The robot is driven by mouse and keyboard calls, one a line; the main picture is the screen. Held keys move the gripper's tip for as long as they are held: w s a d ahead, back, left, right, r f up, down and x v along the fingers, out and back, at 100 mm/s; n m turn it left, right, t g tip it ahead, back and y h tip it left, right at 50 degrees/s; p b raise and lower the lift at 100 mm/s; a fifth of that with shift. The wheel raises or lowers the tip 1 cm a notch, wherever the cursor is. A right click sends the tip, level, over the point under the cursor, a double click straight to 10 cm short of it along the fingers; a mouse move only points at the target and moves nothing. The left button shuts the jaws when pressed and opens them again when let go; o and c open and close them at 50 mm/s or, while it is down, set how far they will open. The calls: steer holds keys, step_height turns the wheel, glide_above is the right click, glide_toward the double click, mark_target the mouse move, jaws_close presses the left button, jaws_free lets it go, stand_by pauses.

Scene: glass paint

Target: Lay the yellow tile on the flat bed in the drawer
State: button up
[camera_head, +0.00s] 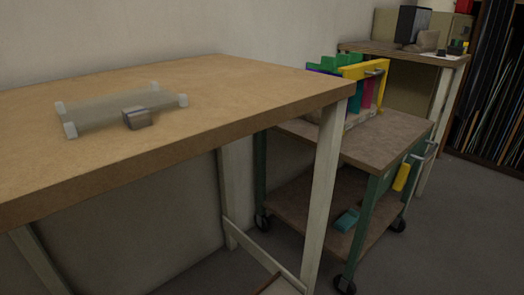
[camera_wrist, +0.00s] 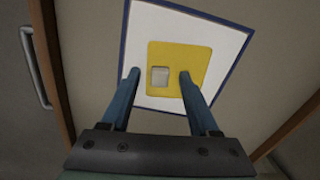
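In the wrist view, the yellow tile (camera_wrist: 190,58) lies flat on a white panel with a blue border (camera_wrist: 150,22), which looks like the flat bed. A small grey square block (camera_wrist: 159,76) sits on the tile. My gripper (camera_wrist: 159,77) has its two blue fingers spread over the tile, one on each side of the block, with visible gaps. It holds nothing that I can see. Wood edges run along both sides, and a metal handle (camera_wrist: 36,66) shows at the left, as on a drawer. My gripper and this bed are not visible in the head view.
In the head view, a wooden table (camera_head: 230,85) bears a translucent plate (camera_head: 105,108) with pale corner pieces and a grey block (camera_head: 138,118). A wheeled cart (camera_head: 400,140) with a rack of coloured panels (camera_head: 345,85) stands beyond. A desk (camera_head: 380,48) is at the back; grey floor is clear at right.

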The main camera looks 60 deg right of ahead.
step_height(320, 180, up, 13)
steer(key=p, duration=0.8)
steer(key=shift+s, duration=0.1)
